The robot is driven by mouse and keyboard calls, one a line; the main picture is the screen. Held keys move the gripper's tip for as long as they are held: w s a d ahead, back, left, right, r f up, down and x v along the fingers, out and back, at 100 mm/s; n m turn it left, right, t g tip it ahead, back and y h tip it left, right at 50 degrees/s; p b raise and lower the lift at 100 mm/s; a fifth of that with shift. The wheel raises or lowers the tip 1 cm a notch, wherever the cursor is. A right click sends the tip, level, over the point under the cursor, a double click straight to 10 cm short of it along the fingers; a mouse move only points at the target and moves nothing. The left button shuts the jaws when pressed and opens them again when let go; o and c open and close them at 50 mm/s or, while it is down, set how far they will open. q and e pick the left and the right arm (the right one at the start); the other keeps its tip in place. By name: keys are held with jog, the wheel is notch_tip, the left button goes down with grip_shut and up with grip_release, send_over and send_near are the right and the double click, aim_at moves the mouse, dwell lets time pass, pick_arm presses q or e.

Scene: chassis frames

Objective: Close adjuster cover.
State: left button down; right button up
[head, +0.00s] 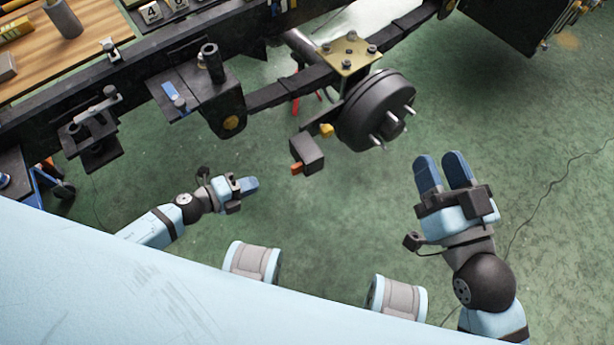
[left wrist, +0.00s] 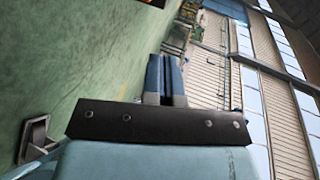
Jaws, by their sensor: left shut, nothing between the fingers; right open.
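A dark box (head: 307,153) hangs beside the brake drum (head: 375,110), with an orange tab (head: 296,168) at its lower left and a yellow piece (head: 327,130) at its upper right. I cannot tell for sure which part is the adjuster cover, or whether it is open. My left gripper (head: 255,184) is shut and empty, below and left of the box and apart from it. Its blue fingers lie together in the left wrist view (left wrist: 173,72). My right gripper (head: 443,160) is open and empty, to the right of the box and below the drum.
The black chassis rail (head: 135,75) runs across the upper left, with a bracket (head: 90,140) under it. A brass plate (head: 348,52) sits above the drum. A wooden bench (head: 110,30) stands at upper left. Green floor (head: 350,225) shows clear between my grippers.

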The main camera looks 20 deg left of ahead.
pick_arm(q)
jog(key=f, duration=0.1)
jog(key=b, duration=0.3)
send_near(306, 166)
jog(key=shift+m, duration=0.3)
jog(key=x, duration=0.5)
jog(key=shift+w+f, duration=0.35)
jog(key=shift+f, duration=0.05)
jog(key=shift+w+d, duration=0.55)
jog(key=shift+d, duration=0.05)
pick_arm(e)
notch_tip(306, 166, down, 4)
jog(key=shift+a+r+g, duration=0.1)
jog(key=shift+r+g, duration=0.05)
jog(key=shift+g, duration=0.55)
pick_arm(q)
jog(key=shift+d+p, duration=0.1)
jog(key=shift+p, duration=0.2)
pick_arm(e)
jog(key=shift+r, duration=0.1)
